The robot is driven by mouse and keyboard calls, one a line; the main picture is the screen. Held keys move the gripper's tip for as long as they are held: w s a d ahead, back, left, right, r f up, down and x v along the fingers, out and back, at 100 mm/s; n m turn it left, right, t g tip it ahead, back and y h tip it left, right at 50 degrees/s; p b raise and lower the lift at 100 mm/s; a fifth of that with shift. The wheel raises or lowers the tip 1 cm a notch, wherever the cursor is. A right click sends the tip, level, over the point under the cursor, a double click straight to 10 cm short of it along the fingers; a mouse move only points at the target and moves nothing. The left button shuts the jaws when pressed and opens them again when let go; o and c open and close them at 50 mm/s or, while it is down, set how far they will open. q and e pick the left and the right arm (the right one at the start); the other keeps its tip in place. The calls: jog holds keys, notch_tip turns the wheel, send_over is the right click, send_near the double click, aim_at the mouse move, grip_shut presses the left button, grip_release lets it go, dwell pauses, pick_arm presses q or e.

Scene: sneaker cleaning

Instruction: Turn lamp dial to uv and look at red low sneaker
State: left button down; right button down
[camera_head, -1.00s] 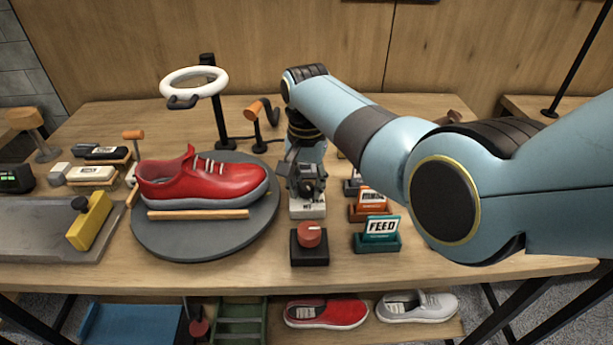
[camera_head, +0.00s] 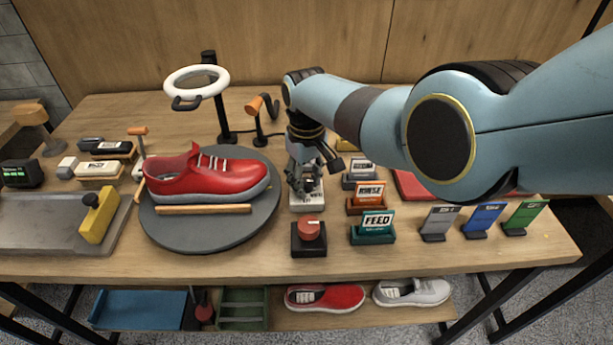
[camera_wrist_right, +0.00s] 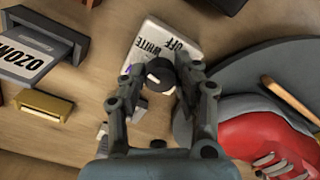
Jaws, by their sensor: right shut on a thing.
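The red low sneaker (camera_head: 205,174) sits on a round grey turntable (camera_head: 190,235), toe to the right. It also shows in the right wrist view (camera_wrist_right: 250,145). The white ring lamp (camera_head: 197,80) stands behind it on a black post. My right gripper (camera_head: 303,182) is down at the lamp's pale dial plate (camera_head: 307,206). In the right wrist view my right gripper (camera_wrist_right: 160,82) is shut on the black dial (camera_wrist_right: 160,72). The plate's labels OFF and WHITE are readable; I cannot tell where the dial points. My left gripper is not in view.
A red knob on a black box (camera_head: 309,238) stands just in front of the dial. Card holders, including FEED (camera_head: 374,228) and RINSE (camera_head: 368,197), stand to the right. The front table edge is clear.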

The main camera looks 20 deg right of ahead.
aim_at(307, 180)
jog(key=n, duration=0.4)
jog(key=shift+p, duration=0.3)
jog(key=shift+w+n, duration=0.1)
jog(key=shift+n, duration=2)
jog(key=c, duration=1)
grip_release()
notch_tip(307, 180, up, 12)
